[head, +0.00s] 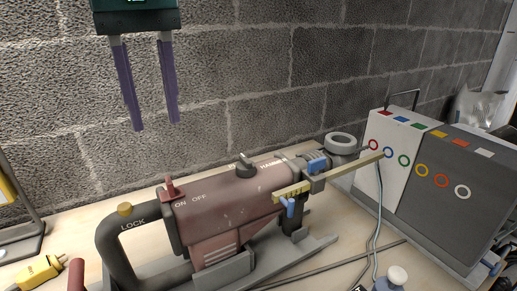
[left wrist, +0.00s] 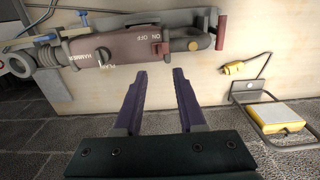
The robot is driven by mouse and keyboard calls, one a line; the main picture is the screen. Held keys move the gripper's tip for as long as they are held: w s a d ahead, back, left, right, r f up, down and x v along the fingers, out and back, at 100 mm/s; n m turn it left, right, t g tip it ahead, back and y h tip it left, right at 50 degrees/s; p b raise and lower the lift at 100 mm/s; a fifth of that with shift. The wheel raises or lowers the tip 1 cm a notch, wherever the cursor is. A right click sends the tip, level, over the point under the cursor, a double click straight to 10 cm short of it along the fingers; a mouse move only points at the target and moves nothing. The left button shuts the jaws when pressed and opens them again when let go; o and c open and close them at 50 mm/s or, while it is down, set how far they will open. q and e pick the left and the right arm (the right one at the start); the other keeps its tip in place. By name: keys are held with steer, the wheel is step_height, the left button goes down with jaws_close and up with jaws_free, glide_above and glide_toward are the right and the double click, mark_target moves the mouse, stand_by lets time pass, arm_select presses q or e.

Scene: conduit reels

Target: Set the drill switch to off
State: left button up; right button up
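The drill (head: 225,205) is a dull red tool lying on the bench, with a dark handle and a yellow lock button (head: 124,209). Its small red switch lever (head: 169,188) stands at the rear top of the body, nearer the ON lettering than OFF in the head view. The fingers (left wrist: 159,72) touch nothing. My right gripper is out of view.
A black knob (head: 245,160) stands on the drill near the hammer lettering. A grey box with coloured rings (head: 430,185) stands at the right. A yellow plug (head: 40,270) lies at the front left. A block wall (head: 260,70) rises behind the bench.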

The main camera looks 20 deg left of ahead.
mark_target(168, 179)
arm_select(q)
steer(key=f, duration=0.9)
steer(key=shift+s+d+f, duration=0.1)
steer(key=shift+s+f, duration=0.05)
steer(key=shift+s, duration=0.05)
steer(key=shift+c, duration=0.2)
jaws_close()
stand_by(0.8)
